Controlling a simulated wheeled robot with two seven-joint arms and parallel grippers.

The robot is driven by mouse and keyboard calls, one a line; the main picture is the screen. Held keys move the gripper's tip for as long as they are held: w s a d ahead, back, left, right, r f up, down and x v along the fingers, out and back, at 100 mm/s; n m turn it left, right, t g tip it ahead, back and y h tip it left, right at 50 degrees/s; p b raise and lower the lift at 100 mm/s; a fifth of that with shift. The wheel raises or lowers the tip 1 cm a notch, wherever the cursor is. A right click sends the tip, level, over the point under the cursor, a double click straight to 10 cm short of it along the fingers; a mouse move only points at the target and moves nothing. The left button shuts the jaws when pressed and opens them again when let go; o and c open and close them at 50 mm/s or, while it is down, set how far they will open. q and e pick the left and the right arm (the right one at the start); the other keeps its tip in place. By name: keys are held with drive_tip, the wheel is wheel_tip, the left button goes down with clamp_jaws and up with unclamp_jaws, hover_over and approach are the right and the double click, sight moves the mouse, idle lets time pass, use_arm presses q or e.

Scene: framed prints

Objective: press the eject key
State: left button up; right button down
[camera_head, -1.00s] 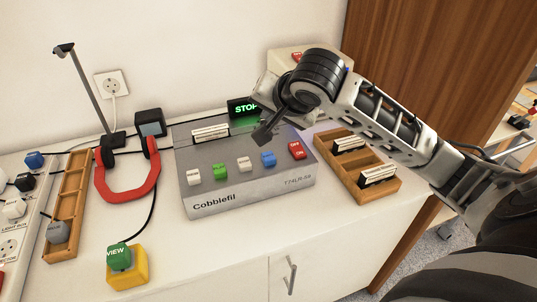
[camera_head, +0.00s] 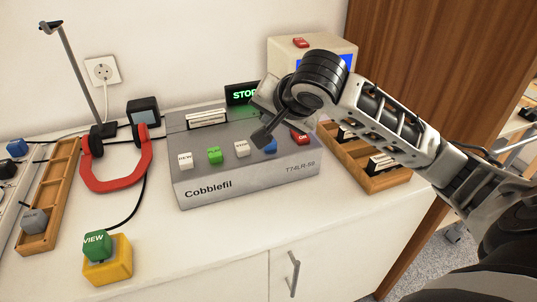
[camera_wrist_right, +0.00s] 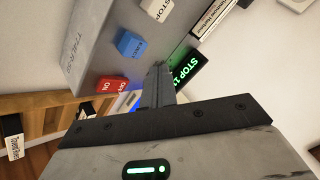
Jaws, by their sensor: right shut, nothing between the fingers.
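The grey Cobblefil machine (camera_head: 245,180) stands on the white counter with a row of keys along its front. The blue key (camera_head: 271,147) sits between a white key and the red on/off key, partly behind my right gripper (camera_head: 259,141). My left gripper is not in view.
A lit green STOP display (camera_head: 242,94) stands behind the keys. A white key (camera_head: 241,148) and the red on/off key (camera_head: 301,138) flank the blue one. A wooden tray (camera_head: 385,180) is at right.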

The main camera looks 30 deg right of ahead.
drive_tip(key=shift+f+b, duration=0.35)
drive_tip(key=shift+f, duration=0.6)
drive_tip(key=shift+f, duration=0.2)
idle(1.3)
drive_tip(key=shift+f, duration=0.25)
drive_tip(key=shift+f+b, duration=0.3)
drive_tip(key=shift+f, duration=0.55)
idle(0.8)
idle(0.3)
drive_tip(key=shift+r+p, duration=1.3)
drive_tip(key=shift+p, duration=0.25)
